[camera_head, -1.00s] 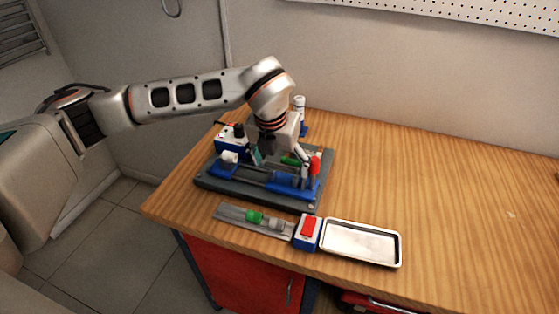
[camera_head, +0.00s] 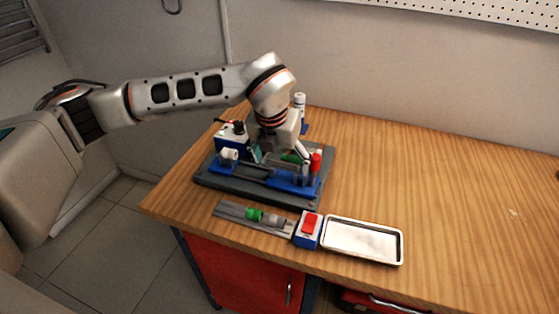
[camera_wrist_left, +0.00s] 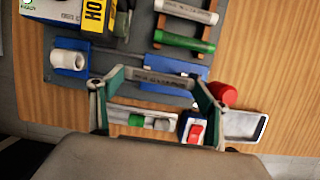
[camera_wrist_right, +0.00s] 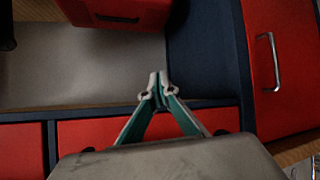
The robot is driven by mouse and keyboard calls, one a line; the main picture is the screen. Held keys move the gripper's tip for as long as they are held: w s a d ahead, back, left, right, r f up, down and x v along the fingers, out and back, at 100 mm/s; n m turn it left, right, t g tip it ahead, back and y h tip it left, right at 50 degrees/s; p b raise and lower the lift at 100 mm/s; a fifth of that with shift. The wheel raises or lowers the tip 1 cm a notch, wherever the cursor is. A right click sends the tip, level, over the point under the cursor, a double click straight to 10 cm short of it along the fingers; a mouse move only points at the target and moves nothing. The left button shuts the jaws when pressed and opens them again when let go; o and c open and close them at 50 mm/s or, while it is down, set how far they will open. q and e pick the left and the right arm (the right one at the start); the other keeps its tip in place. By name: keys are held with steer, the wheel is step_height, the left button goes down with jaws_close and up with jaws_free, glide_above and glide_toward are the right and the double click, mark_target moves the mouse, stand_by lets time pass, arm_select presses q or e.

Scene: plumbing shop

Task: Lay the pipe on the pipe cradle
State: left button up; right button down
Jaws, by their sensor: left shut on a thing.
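My left gripper (camera_head: 281,160) is over the dark fixture board (camera_head: 226,188) on the bench. In the left wrist view its two fingers (camera_wrist_left: 155,82) are wide apart and shut on a short grey pipe (camera_wrist_left: 160,77) with print along it, one finger at each end. The pipe lies level across the view, low among blue blocks; whether it touches them I cannot tell. A blue block with a white fitting (camera_wrist_left: 69,60) is to the left. A rack (camera_wrist_left: 212,18) holds a grey and a green pipe (camera_wrist_left: 184,42). My right gripper (camera_wrist_right: 160,88) is shut and empty.
A red-capped part (camera_head: 316,162) stands close to my left gripper. In front are a grey rail with a green piece (camera_head: 254,214), a red-topped switch box (camera_head: 308,229) and a metal tray (camera_head: 362,241). The bench's right side is clear. Red drawers (camera_wrist_right: 274,60) surround my right gripper.

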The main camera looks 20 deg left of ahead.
arm_select(q)
steer(key=o, duration=1.1)
steer(key=shift+w, duration=0.2)
steer(key=shift+c, duration=0.2)
